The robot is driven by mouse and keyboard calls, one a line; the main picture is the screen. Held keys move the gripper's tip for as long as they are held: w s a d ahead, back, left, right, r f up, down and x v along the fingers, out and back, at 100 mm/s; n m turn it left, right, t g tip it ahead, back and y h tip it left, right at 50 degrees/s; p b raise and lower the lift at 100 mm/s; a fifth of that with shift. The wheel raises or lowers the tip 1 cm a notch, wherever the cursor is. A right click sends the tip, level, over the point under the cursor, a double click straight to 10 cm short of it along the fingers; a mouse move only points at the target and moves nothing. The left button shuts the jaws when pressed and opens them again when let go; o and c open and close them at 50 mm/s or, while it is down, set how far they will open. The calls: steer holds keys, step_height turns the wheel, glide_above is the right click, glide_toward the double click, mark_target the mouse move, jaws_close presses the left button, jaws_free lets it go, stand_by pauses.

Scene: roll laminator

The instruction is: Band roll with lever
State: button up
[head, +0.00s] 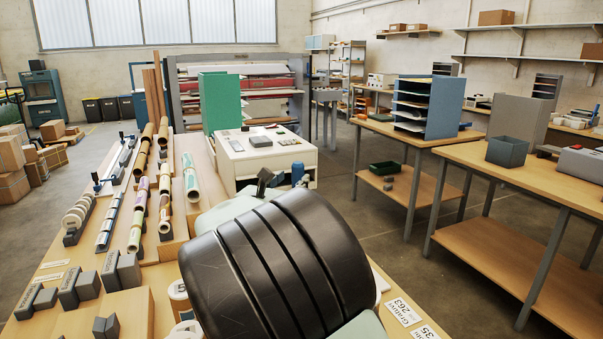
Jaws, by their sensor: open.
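Several long rolls lie in slanted rows on the wooden bench at left in the head view. A thin blue-and-white roll (109,222) lies further left. A small dark angled part (264,181) and a blue upright part (297,172) show just above my black arm casing. I cannot tell whether either is the lever. I cannot make out my gripper; my large ribbed arm casing hides much of the bench.
White rings (78,213) and grey blocks (121,270) stand on the bench at left. A cream cabinet (262,160) with a green panel (220,102) stands beyond. Tables with a blue sorter (427,107) and a grey bin (507,151) stand right. Floor shows between cabinet and tables.

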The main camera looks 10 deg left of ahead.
mark_target(296, 176)
steer(key=w, duration=0.5)
steer(key=shift+d, duration=0.35)
jaws_close()
